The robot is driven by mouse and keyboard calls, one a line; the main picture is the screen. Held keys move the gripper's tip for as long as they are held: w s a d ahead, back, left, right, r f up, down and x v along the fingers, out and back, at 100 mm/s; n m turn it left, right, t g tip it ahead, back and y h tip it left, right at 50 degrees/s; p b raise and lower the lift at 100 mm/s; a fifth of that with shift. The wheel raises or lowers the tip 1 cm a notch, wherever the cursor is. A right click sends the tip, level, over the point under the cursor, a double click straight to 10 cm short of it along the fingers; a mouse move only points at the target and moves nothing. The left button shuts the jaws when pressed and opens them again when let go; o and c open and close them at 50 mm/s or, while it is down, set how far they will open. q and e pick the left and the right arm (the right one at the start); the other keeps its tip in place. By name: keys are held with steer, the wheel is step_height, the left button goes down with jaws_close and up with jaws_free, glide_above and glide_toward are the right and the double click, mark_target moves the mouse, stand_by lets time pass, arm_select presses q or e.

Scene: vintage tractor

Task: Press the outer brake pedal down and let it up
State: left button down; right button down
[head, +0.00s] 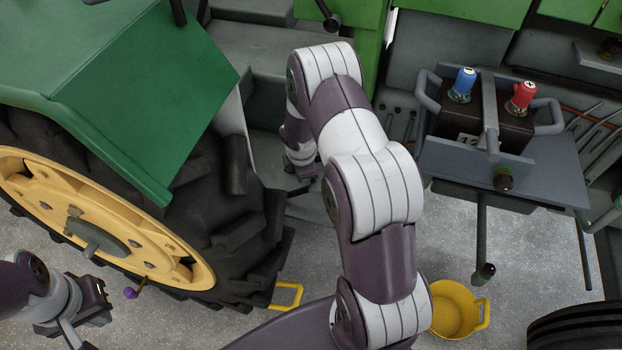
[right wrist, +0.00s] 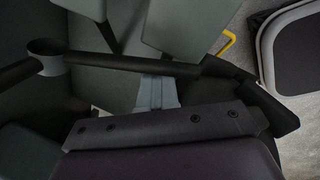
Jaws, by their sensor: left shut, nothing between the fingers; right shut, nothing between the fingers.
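In the right wrist view, two flat grey-green plates that look like pedal pads, one at upper middle (right wrist: 177,26) and one at the top left (right wrist: 86,8), sit beyond my right gripper. I cannot tell for certain which is the outer brake pedal. My right gripper (right wrist: 157,92) is shut and empty, its pale fingers pointing toward the plates; contact cannot be judged. In the head view my right arm reaches into the footwell, and its gripper (head: 304,178) is small and partly hidden. My left gripper (head: 78,334) is shut and empty at the lower left, near the wheel.
The green fender (head: 140,90) and big yellow-rimmed tyre (head: 240,215) fill the left. A yellow bucket (head: 455,310) is on the floor. A dark rod (right wrist: 130,62) crosses above my right gripper.

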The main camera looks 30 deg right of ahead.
steer(key=shift+s+d+f+b, duration=0.5)
steer(key=shift+f+b, duration=0.1)
steer(key=shift+f, duration=0.15)
steer(key=shift+s+d+f+b, duration=0.4)
steer(key=shift+s+f+b, duration=0.2)
steer(key=shift+f, duration=0.15)
steer(key=shift+s+d+f+b, duration=0.45)
steer(key=shift+f+b, duration=0.15)
steer(key=shift+f, duration=0.15)
stand_by(3.3)
steer(key=shift+w+a+r+p, duration=0.15)
steer(key=shift+r+p, duration=0.3)
steer(key=shift+p, duration=0.05)
steer(key=shift+w+a+r+p, duration=0.45)
steer(key=shift+w+r+p, duration=0.1)
steer(key=shift+r+p, duration=0.3)
steer(key=shift+w+a+r+p, duration=0.5)
steer(key=shift+r+p, duration=0.2)
steer(key=shift+p, duration=0.25)
steer(key=shift+w+a+r+p, duration=0.45)
steer(key=shift+w+r+p, duration=0.1)
steer(key=shift+r+p, duration=0.3)
steer(key=shift+f, duration=0.1)
steer(key=shift+f, duration=0.1)
steer(key=shift+w, duration=0.1)
